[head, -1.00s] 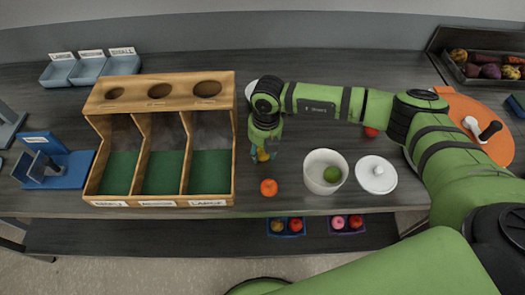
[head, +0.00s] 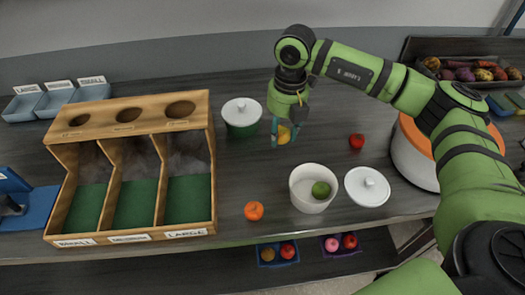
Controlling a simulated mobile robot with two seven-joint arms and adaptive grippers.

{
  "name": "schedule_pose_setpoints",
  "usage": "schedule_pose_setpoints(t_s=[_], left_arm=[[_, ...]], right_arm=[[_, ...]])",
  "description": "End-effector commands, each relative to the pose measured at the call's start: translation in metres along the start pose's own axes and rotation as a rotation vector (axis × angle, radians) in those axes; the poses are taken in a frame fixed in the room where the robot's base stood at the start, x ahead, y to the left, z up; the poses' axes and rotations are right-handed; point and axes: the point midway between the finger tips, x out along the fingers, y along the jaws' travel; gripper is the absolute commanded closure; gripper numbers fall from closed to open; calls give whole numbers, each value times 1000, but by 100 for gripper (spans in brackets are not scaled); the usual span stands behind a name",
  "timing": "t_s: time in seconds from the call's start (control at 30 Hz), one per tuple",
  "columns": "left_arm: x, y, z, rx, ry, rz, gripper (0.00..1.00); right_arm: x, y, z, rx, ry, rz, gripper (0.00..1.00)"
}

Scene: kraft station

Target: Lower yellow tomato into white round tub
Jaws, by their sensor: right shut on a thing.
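The yellow tomato (head: 284,134) is between the fingers of my right gripper (head: 283,139), which is shut on it. It is up and behind the white round tub (head: 305,184) in the head view, apart from it. The tub stands uncovered near the table's front edge, with a green round fruit (head: 320,190) inside. Its white lid (head: 367,187) lies on the table to the right. My left gripper does not show.
A wooden sorter (head: 130,180) with several green-floored bays stands left. A green pot with a white lid (head: 242,112) stands behind. An orange fruit (head: 253,211) and a red tomato (head: 357,141) lie on the table. A round orange-topped container (head: 415,160) stands right.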

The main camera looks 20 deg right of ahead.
Motion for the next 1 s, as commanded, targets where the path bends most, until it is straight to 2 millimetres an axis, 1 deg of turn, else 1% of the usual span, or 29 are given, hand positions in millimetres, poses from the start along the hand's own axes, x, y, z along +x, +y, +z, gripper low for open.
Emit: schedule_pose_setpoints(t_s=[0.07, 0.17, 0.23, 0.37, 0.5, 0.57, 0.73, 0.9, 1.0], left_arm=[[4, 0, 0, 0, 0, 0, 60], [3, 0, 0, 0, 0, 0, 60], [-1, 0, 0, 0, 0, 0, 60], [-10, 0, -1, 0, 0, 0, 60], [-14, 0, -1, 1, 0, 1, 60], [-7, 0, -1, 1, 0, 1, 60], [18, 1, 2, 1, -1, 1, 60], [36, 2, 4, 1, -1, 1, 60], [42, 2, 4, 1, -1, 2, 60]], right_arm=[[-4, -6, 4, 1, -1, 1, 85], [-13, -12, 4, 0, 0, 1, 85], [-21, -15, 1, -2, 0, 1, 85], [-37, -21, -13, -3, 0, 1, 85], [-51, -31, -33, -3, -1, 0, 85], [-49, -37, -45, -4, 0, -1, 85], [-30, -51, -71, -2, 0, -1, 85], [-16, -60, -86, -1, 0, 0, 85], [-12, -62, -92, 0, 0, 0, 85]])
